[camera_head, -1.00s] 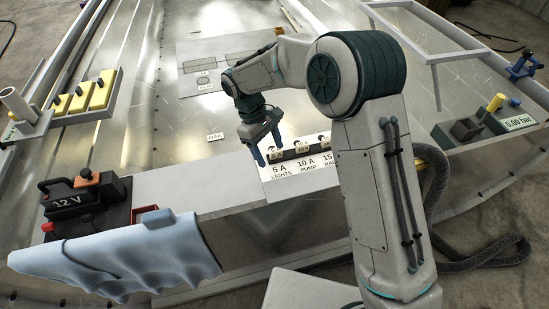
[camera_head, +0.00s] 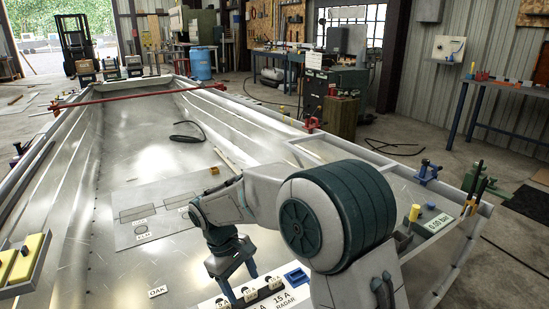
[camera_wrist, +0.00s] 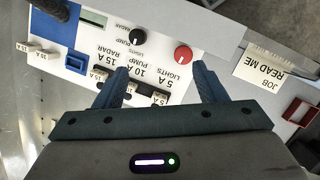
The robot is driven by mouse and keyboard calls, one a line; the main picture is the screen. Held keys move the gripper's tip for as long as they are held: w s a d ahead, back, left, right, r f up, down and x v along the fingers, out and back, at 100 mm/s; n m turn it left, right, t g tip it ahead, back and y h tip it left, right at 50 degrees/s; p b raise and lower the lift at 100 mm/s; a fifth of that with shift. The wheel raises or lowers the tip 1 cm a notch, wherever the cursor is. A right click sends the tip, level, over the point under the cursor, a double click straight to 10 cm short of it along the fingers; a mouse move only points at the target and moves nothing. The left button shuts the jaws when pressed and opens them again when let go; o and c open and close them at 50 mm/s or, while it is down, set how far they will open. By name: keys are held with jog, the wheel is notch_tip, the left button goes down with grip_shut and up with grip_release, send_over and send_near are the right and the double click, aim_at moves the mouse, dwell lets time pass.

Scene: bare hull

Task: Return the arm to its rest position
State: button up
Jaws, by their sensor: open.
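My gripper (camera_head: 237,283) is open and empty, pointing down over the white fuse panel (camera_head: 222,303) at the bottom of the head view. In the wrist view my gripper (camera_wrist: 162,78) has its two blue-grey fingers wide apart above the panel. The panel (camera_wrist: 150,62) carries printed labels for lights, pump and radar, a black knob (camera_wrist: 137,37) and a red knob (camera_wrist: 183,54). Dark fuse slots lie between and left of the fingers. My arm is bent forward over the hull, not folded.
The bare metal hull (camera_head: 150,140) stretches ahead, with a marked plate (camera_head: 130,222) lying in it. A yellow-block rack (camera_head: 22,262) is at left. A red bar (camera_head: 130,94) crosses the far hull.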

jog(key=s+d+r+m+t+y+p, duration=0.1)
jog(key=s+d+r+m+p, duration=0.2)
jog(key=d+r, duration=0.45)
jog(key=s+d+r+m+y+p, duration=0.1)
jog(key=s+d+r+m+p, duration=0.1)
jog(key=d+r+p, duration=0.35)
jog(key=s+d+r+m+t+y+p, duration=0.1)
jog(key=s+d+r+m+t+p, duration=0.2)
jog(key=s+d+r, duration=0.7)
jog(key=m+p, duration=0.2)
jog(key=m, duration=0.1)
jog(key=shift+s+d+r, duration=0.25)
jog(key=shift+s, duration=0.1)
